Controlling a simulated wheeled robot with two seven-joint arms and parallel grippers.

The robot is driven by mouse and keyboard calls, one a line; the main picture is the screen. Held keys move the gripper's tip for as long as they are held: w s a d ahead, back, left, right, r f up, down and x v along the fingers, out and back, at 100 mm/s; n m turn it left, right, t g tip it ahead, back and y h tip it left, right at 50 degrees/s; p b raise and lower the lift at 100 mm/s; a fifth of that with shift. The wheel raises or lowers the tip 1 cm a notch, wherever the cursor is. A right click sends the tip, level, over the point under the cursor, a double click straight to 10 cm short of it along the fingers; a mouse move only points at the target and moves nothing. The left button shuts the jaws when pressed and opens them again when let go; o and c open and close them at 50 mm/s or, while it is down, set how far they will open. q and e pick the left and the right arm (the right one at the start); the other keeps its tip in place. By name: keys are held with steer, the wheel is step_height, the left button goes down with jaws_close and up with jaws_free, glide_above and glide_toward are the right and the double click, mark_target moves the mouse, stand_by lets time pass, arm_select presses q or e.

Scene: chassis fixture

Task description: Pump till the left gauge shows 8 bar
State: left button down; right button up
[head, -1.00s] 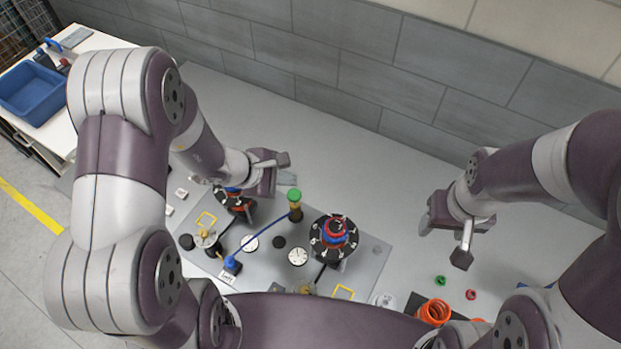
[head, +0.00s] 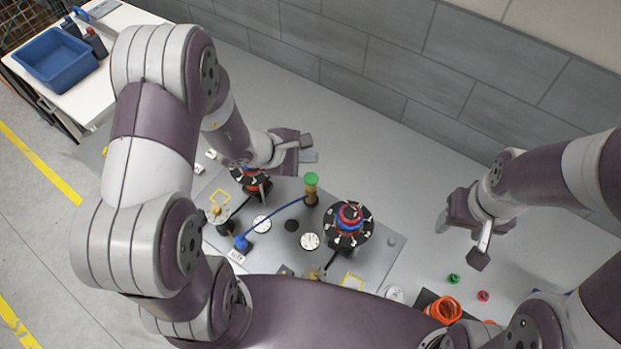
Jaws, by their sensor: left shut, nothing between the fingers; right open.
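A pump-like post with a green knob (head: 311,179) stands upright on the grey panel (head: 377,262); a blue hose (head: 278,216) runs from it to a blue fitting (head: 241,243). The left white gauge (head: 262,224) lies on the panel, left of a second white gauge (head: 310,241). Their needles are too small to read. My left gripper (head: 309,149) is shut and empty, just beyond the green knob in the picture, with no clear contact. My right gripper (head: 459,243) is open and empty, off to the right above the bench.
A black wheel-like fixture with red and blue rings (head: 349,216) stands right of the post; a similar one (head: 254,182) is partly under my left arm. Green (head: 453,279) and red (head: 483,296) rings and an orange coil (head: 444,310) lie at right. The bench's back right is clear.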

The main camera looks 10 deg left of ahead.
arm_select(q)
steer(key=b, duration=0.3)
glide_above(312, 177)
steer(key=f, duration=0.3)
steer(key=s+a+f, duration=0.1)
steer(key=shift+f, duration=0.35)
steer(key=shift+f+b, duration=0.3)
steer(key=shift+b, duration=0.15)
stand_by(0.8)
steer(key=shift+f+b, duration=0.45)
steer(key=shift+b, duration=0.25)
steer(key=shift+f+b, duration=1.3)
steer(key=shift+b, duration=0.35)
stand_by(1.2)
steer(key=shift+r, duration=0.15)
steer(key=shift+r+p, duration=0.95)
steer(key=shift+r, duration=0.65)
